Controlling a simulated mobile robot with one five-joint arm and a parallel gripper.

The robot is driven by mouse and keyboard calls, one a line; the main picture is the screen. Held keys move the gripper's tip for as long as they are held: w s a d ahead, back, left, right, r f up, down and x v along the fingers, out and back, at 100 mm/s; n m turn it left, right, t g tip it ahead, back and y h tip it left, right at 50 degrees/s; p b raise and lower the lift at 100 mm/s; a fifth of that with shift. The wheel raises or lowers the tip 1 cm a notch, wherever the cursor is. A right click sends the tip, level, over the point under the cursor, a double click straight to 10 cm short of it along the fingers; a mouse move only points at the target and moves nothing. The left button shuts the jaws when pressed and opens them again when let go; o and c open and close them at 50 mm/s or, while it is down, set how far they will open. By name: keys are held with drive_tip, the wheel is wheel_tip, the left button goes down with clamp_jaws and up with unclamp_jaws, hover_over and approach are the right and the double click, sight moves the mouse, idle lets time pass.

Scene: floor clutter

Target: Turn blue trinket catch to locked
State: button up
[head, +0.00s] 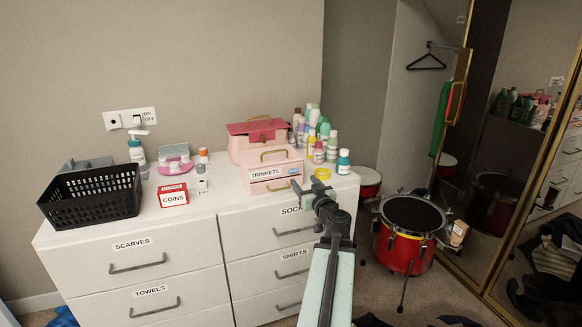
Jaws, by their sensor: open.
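A pink box labelled TRINKETS (265,184) stands on the white dresser, its lid down and a brass handle on top. A small blue catch (294,171) shows on its front, right of the label. It is too small to tell which way it is turned. My gripper (308,187) is open and empty in front of the box's right front corner, close to the dresser's front edge. It appears apart from the catch, though the depth between them is hard to judge.
A larger pink box (258,136) and several bottles (320,135) stand behind. A black basket (92,194), a red COINS box (173,196) and a soap bottle (137,152) are at left. A yellow ring (322,174) lies right of the box. A red drum (408,232) stands on the floor.

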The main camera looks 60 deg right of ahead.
sight(294, 171)
drive_tip(key=x, duration=0.8)
drive_tip(key=shift+w+a, duration=0.1)
drive_tip(key=shift+a, duration=0.1)
clamp_jaws()
